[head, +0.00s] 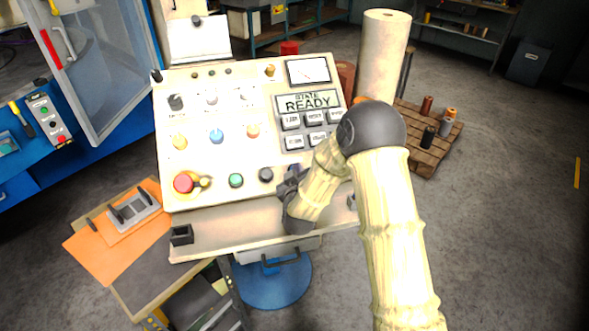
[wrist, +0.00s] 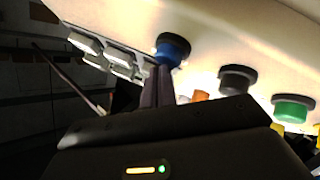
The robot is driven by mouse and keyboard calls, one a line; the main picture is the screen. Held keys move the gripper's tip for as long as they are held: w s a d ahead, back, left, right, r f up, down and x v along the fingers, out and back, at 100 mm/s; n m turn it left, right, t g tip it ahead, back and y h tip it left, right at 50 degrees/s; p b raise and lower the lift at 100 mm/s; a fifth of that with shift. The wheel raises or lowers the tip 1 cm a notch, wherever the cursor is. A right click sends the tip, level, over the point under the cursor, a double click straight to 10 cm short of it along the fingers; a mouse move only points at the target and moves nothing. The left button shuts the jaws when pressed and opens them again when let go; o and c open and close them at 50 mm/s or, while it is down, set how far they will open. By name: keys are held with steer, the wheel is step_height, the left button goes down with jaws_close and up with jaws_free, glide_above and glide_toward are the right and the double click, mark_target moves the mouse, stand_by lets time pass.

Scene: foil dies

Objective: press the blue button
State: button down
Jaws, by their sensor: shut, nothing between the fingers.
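The blue button (wrist: 173,48) shows in the wrist view, a round blue cap in a dark collar on the cream panel. My gripper (wrist: 158,72) has its two dark fingers together and empty, with the tips right at the lower left edge of the blue button. I cannot tell whether they touch it. In the head view my gripper (head: 291,184) is at the lower right of the sloping control panel (head: 220,187), right of the black button (head: 266,174). There the blue button is mostly hidden by my gripper and wrist.
A green button (head: 236,180) and a red mushroom button (head: 184,182) are in the same row. Grey keys (head: 291,121) sit under the READY display (head: 307,102). A pallet (head: 421,155) with spools stands at right.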

stand_by(0.5)
steer(key=shift+s+d+r+p, duration=0.2)
steer(key=shift+s+r+p, duration=0.1)
steer(key=shift+s+r, duration=0.3)
steer(key=shift+w+r, duration=0.1)
steer(key=s+r, duration=0.1)
steer(key=r+p, duration=0.1)
steer(key=s+r+p, duration=0.1)
steer(key=r, duration=0.1)
steer(key=shift+s+d, duration=0.35)
steer(key=shift+d, duration=0.05)
stand_by(0.6)
steer(key=shift+r, duration=0.1)
